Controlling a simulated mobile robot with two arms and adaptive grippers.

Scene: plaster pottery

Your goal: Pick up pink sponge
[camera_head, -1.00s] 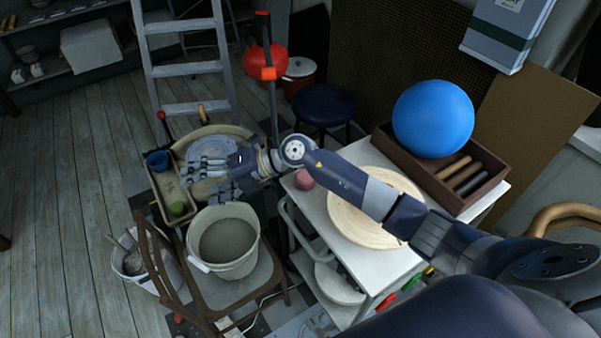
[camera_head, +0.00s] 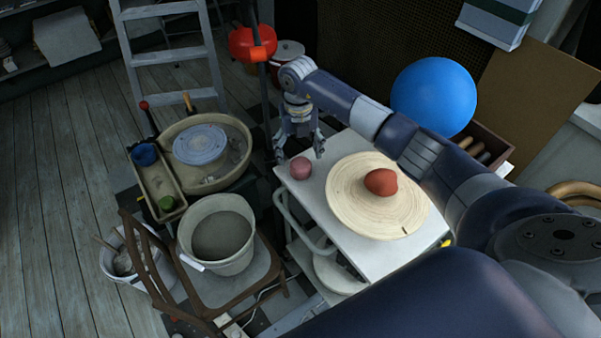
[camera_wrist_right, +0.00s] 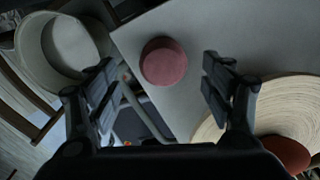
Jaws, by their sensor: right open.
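The pink sponge (camera_head: 300,168) is a small round pad near the left corner of the white cart top (camera_head: 310,196). In the right wrist view the pink sponge (camera_wrist_right: 163,62) shows between the two fingers, ahead of them and apart from them. My right gripper (camera_head: 298,150) points down just above and behind the sponge. It is open and empty, and in the wrist view its fingers (camera_wrist_right: 160,85) are spread wide. My left gripper is not in view.
A round wooden board (camera_head: 345,208) with a red-brown lump (camera_head: 381,182) lies right of the sponge. A blue ball (camera_head: 433,98) rests in a dark wooden box behind. A bucket (camera_head: 217,238) on a chair and a pottery wheel (camera_head: 200,146) stand to the left.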

